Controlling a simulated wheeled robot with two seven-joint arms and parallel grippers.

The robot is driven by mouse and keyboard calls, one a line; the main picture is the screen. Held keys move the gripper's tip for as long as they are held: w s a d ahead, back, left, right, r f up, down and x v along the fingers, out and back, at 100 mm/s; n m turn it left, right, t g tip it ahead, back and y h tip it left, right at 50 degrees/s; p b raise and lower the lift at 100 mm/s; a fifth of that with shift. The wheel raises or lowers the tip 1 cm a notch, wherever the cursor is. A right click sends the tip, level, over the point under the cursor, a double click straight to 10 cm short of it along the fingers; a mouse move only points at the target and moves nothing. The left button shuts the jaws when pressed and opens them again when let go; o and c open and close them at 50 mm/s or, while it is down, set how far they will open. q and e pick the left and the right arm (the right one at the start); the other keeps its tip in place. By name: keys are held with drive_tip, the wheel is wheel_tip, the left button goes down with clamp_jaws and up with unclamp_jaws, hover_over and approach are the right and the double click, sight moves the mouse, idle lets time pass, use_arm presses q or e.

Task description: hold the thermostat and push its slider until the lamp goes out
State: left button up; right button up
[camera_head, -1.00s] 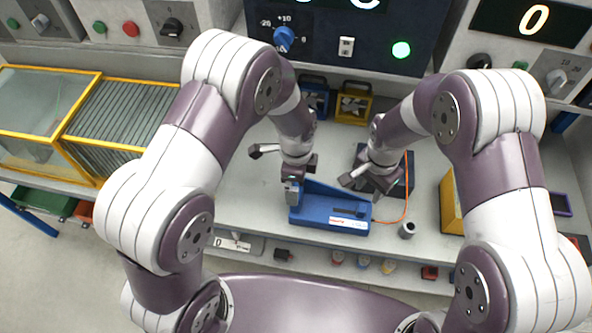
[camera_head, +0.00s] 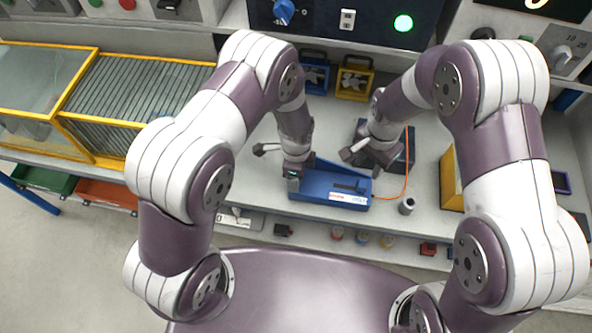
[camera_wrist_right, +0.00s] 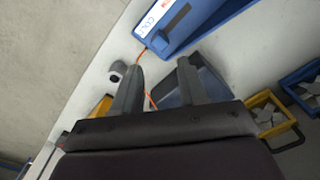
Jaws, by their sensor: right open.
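The thermostat is a blue box-like device (camera_head: 325,186) with a dark slot and a white label, lying on the grey bench. In the right wrist view its dark slider slot (camera_wrist_right: 176,20) and label show at the top. My left gripper (camera_head: 293,178) is at the thermostat's left end; its fingers are too hidden to tell how they close. My right gripper (camera_head: 357,158) is open above and behind the thermostat's right part, apart from it. Its two empty fingers also show in the right wrist view (camera_wrist_right: 158,72). A round green lamp (camera_head: 403,23) is lit on the dark panel.
A dark square block (camera_head: 398,150) sits behind my right gripper, with an orange cable (camera_head: 406,180) running forward. A small grey cylinder (camera_head: 407,206) stands right of the thermostat. Blue (camera_head: 314,78) and yellow (camera_head: 354,84) bins stand behind. A yellow box (camera_head: 451,180) is at right.

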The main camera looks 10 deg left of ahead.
drive_tip(key=d+f, duration=0.1)
drive_tip(key=d+f+n, duration=0.1)
drive_tip(key=d, duration=0.1)
drive_tip(key=shift+d+f+n, duration=0.1)
drive_tip(key=shift+n, duration=0.2)
clamp_jaws()
wheel_tip(320, 180, down, 9)
idle(1.4)
